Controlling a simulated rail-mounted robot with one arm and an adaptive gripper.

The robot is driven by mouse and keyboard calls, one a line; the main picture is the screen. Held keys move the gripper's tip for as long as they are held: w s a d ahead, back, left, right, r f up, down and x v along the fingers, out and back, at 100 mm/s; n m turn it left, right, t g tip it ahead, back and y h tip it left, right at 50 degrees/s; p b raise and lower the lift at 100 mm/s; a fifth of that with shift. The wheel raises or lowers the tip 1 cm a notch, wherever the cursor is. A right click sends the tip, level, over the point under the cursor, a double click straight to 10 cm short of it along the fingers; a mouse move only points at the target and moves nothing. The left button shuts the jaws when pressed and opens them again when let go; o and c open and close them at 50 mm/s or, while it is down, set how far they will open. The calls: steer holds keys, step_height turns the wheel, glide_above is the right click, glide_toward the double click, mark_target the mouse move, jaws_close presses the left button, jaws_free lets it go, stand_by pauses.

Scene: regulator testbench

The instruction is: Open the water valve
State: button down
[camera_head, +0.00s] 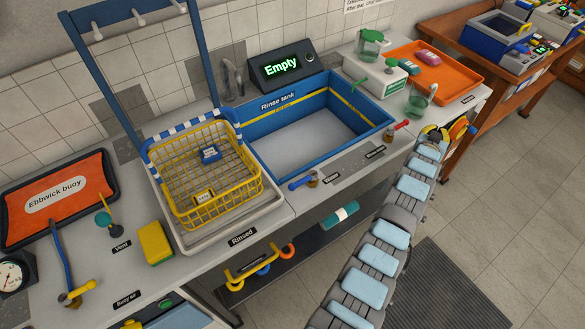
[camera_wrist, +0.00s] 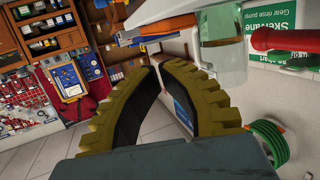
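A small valve with a red handle (camera_head: 401,126) stands on the bench at the right front corner of the blue rinse tank (camera_head: 262,150). A red handle also shows large at the upper right of the wrist view (camera_wrist: 285,40). A second small valve with a blue handle (camera_head: 302,182) stands at the tank's left front. The small labels near them are too small to read. My gripper (camera_head: 433,133) is just right of the red-handled valve, apart from it.
The tank display (camera_head: 281,66) reads "Empty". A grey tap (camera_head: 232,78) stands behind the tank. A yellow basket (camera_head: 206,165) sits in a tray at left. A glass beaker (camera_head: 420,98) and an orange tray (camera_head: 432,75) stand near my gripper.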

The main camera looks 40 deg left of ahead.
steer(key=s+a+n+g, duration=0.1)
steer(key=a+g, duration=0.1)
steer(key=a, duration=0.2)
steer(key=s+a+r+n+g+p, duration=0.1)
steer(key=s+a+g, duration=0.1)
steer(key=a, duration=0.3)
steer(key=s+a+r+n+g+p, duration=0.1)
steer(key=a+n+g, duration=0.1)
steer(key=a+g, duration=0.2)
steer(key=shift+s+a+r, duration=0.1)
steer(key=shift+s+a, duration=0.15)
steer(key=shift+a, duration=0.5)
steer(key=s+a+r+n+g+h+p, duration=0.1)
steer(key=s+a+r+n+g, duration=0.1)
steer(key=s+a, duration=0.4)
steer(key=s+a+r+n+g+h+p, duration=0.1)
steer(key=s+a+r+n+g, duration=0.2)
steer(key=s, duration=1.1)
steer(key=s+a+r+n+g+h+p, duration=0.1)
steer(key=s+a+r+n+g+h, duration=0.1)
steer(key=s+a, duration=0.6)
steer(key=s+n+g, duration=0.1)
steer(key=s+n, duration=0.1)
steer(key=shift+s+a+r+g, duration=0.3)
steer(key=shift+r+g, duration=0.05)
steer(key=shift+g, duration=0.05)
steer(key=shift+f, duration=0.1)
